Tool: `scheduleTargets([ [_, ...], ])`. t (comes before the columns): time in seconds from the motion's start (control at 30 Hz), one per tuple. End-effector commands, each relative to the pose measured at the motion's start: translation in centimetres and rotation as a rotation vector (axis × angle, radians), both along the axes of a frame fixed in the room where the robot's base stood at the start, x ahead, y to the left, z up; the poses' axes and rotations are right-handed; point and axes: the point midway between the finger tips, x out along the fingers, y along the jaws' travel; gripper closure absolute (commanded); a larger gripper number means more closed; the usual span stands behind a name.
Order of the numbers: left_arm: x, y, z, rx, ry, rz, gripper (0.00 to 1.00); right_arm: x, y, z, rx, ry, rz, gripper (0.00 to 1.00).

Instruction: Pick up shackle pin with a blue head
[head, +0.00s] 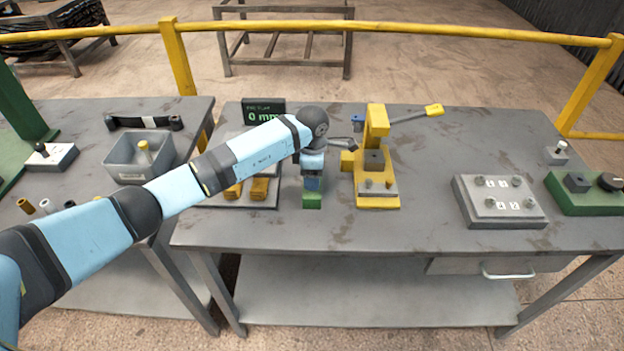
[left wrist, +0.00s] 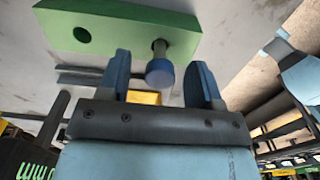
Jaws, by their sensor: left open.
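The shackle pin with a blue head (left wrist: 160,73) shows in the left wrist view, its grey shank running into a green block (left wrist: 110,32). The block also has an empty round hole. My left gripper (left wrist: 160,63) is open, with one finger on each side of the blue head; I see gaps between fingers and head. In the head view the green block (head: 312,201) stands on the table below my left gripper (head: 313,178), which mostly hides the pin. My right gripper is not in view.
A yellow lever press (head: 376,195) stands just right of the block. A dark display (head: 263,107) and a tray with yellow pieces (head: 240,201) are behind and left. A grey plate with studs (head: 500,203) lies at right. Table between press and plate is clear.

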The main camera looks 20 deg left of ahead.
Motion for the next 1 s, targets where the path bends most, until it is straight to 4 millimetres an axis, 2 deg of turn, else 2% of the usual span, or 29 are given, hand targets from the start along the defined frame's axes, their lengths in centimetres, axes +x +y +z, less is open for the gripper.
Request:
scheduleTargets([
  [0.1, 0.00, -0.02, -0.89, 0.000, 0.000, 0.001, 0.41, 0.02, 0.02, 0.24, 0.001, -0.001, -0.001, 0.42],
  [0.33, 0.02, 0.01, -1.05, 0.000, -0.001, 0.000, 0.41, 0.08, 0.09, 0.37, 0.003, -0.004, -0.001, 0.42],
  [0.37, 0.02, 0.01, -1.05, 0.000, -0.001, 0.000, 0.46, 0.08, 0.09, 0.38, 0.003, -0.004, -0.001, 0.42],
  [0.53, 0.01, 0.01, -1.04, 0.000, -0.001, 0.000, 0.85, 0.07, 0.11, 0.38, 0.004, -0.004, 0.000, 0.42],
  [0.57, 0.01, 0.01, -1.05, 0.000, -0.001, 0.000, 0.89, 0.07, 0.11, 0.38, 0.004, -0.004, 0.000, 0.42],
  [1.0, 0.06, 0.03, -0.32, 0.001, -0.002, 0.000, 0.88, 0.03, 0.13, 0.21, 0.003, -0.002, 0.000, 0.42],
])
